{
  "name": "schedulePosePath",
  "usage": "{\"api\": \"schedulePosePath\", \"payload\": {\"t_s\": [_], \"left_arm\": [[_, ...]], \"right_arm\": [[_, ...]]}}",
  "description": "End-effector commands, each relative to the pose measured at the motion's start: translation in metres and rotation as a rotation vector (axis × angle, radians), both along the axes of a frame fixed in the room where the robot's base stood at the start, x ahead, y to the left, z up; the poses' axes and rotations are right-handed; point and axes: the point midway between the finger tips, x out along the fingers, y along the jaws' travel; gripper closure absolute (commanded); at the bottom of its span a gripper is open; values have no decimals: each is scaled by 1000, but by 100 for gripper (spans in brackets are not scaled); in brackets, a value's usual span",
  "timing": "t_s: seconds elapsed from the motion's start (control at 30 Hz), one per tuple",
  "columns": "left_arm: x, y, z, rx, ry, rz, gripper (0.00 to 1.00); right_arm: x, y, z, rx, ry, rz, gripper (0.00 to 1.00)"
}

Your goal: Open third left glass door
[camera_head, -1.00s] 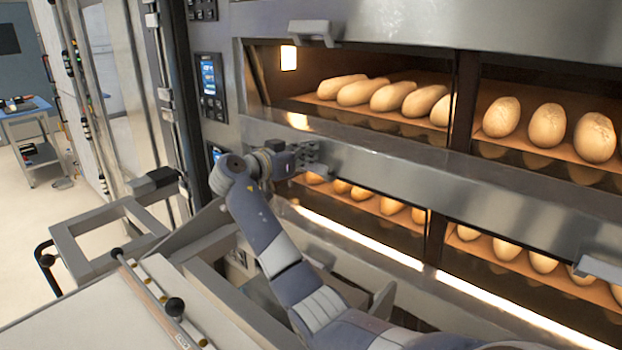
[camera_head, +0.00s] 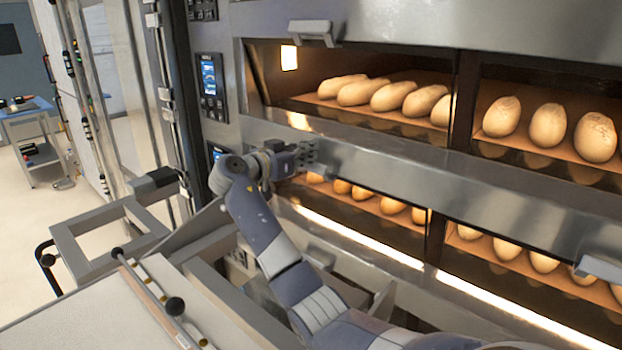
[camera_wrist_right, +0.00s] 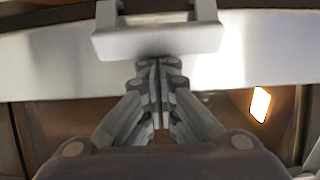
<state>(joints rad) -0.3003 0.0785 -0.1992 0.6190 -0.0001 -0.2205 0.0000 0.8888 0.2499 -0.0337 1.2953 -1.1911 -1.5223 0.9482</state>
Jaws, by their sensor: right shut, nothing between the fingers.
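Two oven decks with glass doors show in the head view, the upper left glass (camera_head: 370,100) and the lower left glass (camera_head: 365,200), both with bread behind them. I cannot tell from the view which counts as third. My right gripper (camera_head: 308,152) is at the left end of the steel band between these decks. In the right wrist view the shut, empty fingers (camera_wrist_right: 158,85) point at a metal handle (camera_wrist_right: 158,40), with their tips at or just under its lower edge. Contact is not clear. My left gripper is not in view.
Another handle (camera_head: 313,32) sits above the upper deck, and one (camera_head: 603,268) is at the lower right. A control panel (camera_head: 210,85) is left of the decks. A metal frame cart (camera_head: 90,225) stands at the left. Open floor (camera_head: 25,260) lies beyond it.

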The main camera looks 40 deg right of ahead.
Motion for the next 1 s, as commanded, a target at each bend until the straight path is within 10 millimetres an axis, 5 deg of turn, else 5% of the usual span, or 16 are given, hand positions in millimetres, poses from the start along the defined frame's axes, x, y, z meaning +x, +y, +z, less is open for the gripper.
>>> {"api": "schedulePosePath", "payload": {"t_s": [0.7,1.0], "left_arm": [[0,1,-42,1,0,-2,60],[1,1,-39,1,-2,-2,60]], "right_arm": [[0,2,-47,5,3,-1,100],[-1,21,-36,3,1,1,100]]}}
